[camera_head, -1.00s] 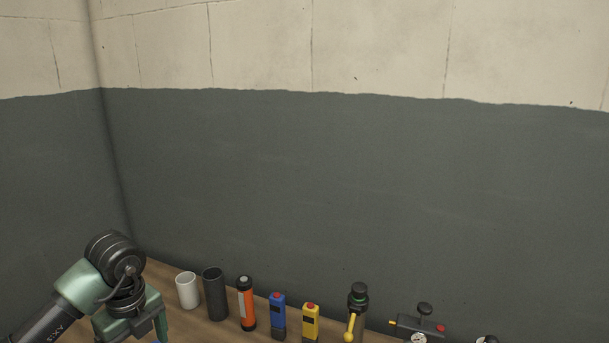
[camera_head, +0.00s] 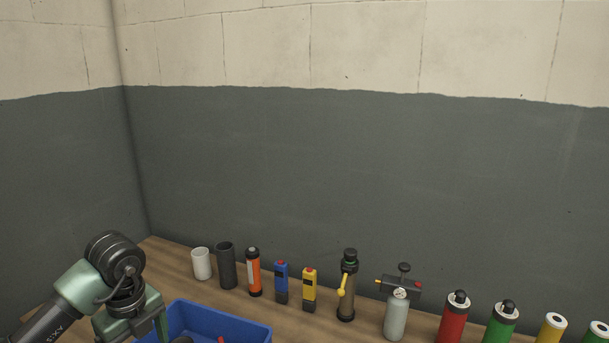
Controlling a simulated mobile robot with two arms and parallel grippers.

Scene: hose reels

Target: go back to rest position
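My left arm comes in at the lower left of the head view. Its green and black wrist shows beside the blue bin, and its fingertips are cut off by the lower edge of the picture. I cannot tell whether that gripper is open or shut. My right gripper is not in view. No hose reel shows. The wooden bench (camera_head: 180,271) runs along the wall below.
A blue bin (camera_head: 232,322) with something red inside stands right of my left wrist. A back row holds a white cup (camera_head: 202,263), a dark cylinder (camera_head: 226,266), an orange canister (camera_head: 254,272), blue and yellow devices and several bottles. Grey-green walls meet at the left.

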